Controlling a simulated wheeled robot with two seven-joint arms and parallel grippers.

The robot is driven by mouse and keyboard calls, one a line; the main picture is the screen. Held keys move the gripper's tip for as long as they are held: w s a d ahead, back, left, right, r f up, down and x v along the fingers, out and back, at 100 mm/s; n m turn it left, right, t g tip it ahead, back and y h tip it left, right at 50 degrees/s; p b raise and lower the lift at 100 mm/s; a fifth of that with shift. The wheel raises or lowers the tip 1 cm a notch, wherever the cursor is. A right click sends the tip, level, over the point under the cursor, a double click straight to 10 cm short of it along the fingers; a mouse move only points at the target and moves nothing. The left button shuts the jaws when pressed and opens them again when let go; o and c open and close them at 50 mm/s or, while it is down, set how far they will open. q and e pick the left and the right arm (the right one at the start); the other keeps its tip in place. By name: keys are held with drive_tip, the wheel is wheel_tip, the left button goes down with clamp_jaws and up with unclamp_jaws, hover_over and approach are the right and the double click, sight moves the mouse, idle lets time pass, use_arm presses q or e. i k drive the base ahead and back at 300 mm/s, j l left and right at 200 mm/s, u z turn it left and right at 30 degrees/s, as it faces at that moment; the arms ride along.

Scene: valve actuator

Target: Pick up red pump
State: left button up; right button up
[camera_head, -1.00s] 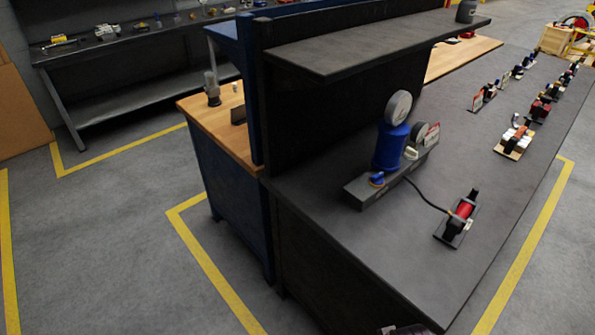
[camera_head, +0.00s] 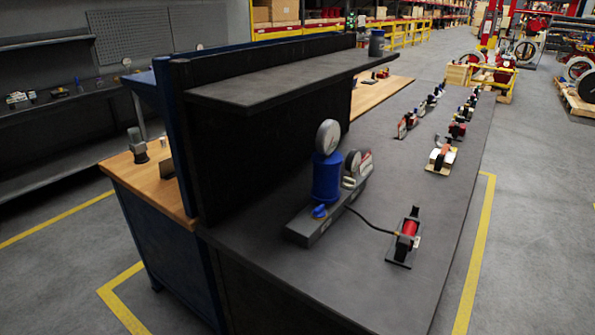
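A small red cylinder on a black base, which looks like the red pump (camera_head: 409,229), stands near the front right of the dark grey bench top (camera_head: 370,290). A thin black hose runs from it to a grey block unit with a blue cylinder (camera_head: 326,180) and a round gauge (camera_head: 328,137) on top. Neither of my grippers is in view, and nothing is seen touching the red pump.
A raised dark shelf (camera_head: 270,85) runs along the bench's left side, with a dark canister (camera_head: 376,42) at its far end. Several small units, one white and orange (camera_head: 441,156), stand farther back.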

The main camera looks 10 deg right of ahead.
sight(403, 250)
drive_tip(key=z, duration=1.25)
drive_tip(key=u, duration=0.35)
drive_tip(key=i+l+u, duration=0.15)
drive_tip(key=u, duration=0.25)
drive_tip(key=l+u, duration=0.3)
drive_tip(key=u, duration=0.15)
drive_tip(key=i+l+u, duration=0.1)
drive_tip(key=l+u, duration=0.45)
drive_tip(key=u, duration=0.3)
drive_tip(key=l+u, duration=0.1)
drive_tip(key=l, duration=0.4)
drive_tip(key=k+l, duration=0.1)
drive_tip(key=l, duration=0.4)
drive_tip(key=l+u, duration=0.15)
drive_tip(key=l, duration=0.35)
drive_tip(key=k+l+u, duration=0.1)
drive_tip(key=l, duration=0.35)
drive_tip(key=k+l, duration=0.1)
drive_tip(key=l, duration=0.4)
drive_tip(key=k+l+u, duration=0.15)
drive_tip(key=l, duration=0.8)
drive_tip(key=k+u, duration=0.05)
